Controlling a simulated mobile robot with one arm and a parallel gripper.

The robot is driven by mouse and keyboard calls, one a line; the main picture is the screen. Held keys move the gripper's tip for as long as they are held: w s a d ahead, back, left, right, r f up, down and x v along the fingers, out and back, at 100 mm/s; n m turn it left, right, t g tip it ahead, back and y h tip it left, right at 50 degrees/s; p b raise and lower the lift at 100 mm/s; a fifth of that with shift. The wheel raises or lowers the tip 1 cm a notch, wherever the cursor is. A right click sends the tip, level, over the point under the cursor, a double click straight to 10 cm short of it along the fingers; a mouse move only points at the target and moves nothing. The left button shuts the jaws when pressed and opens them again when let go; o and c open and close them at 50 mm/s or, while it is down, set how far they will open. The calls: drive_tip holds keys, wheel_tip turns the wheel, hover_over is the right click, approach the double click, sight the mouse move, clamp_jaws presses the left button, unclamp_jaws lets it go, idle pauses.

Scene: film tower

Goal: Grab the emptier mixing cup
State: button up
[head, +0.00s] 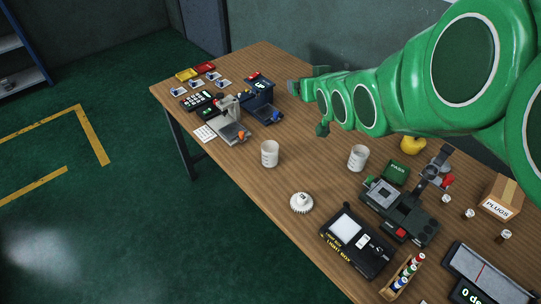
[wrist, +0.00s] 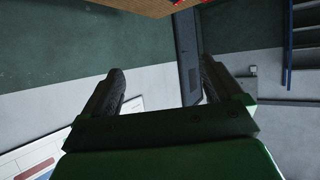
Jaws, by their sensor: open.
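Two white mixing cups stand upright on the wooden table in the head view. One cup (head: 270,154) is near the table's front edge, and the other cup (head: 358,158) is further right, below my green arm. I cannot tell how full either one is. My gripper (head: 307,104) is above the far part of the table, to the left of and beyond the right cup, and apart from both cups. In the wrist view my gripper (wrist: 161,88) has its two dark fingers spread wide with nothing between them.
Small machines (head: 232,130) and coloured trays (head: 187,74) are at the far left. Bare wood surrounds both cups.

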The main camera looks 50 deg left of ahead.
drive_tip(key=s+a+n+g+y, duration=0.1)
drive_tip(key=s+a+y, duration=0.1)
drive_tip(key=s+a, duration=0.4)
approach(267, 144)
drive_tip(key=shift+w+a+f, duration=0.35)
drive_tip(key=shift+a, duration=0.1)
drive_tip(key=shift+n, duration=0.3)
drive_tip(key=shift+x, duration=3.95)
drive_tip(key=shift+f, duration=0.15)
drive_tip(key=shift+c, duration=0.2)
drive_tip(key=shift+d, duration=0.1)
drive_tip(key=c, duration=1)
drive_tip(key=shift+r, duration=0.25)
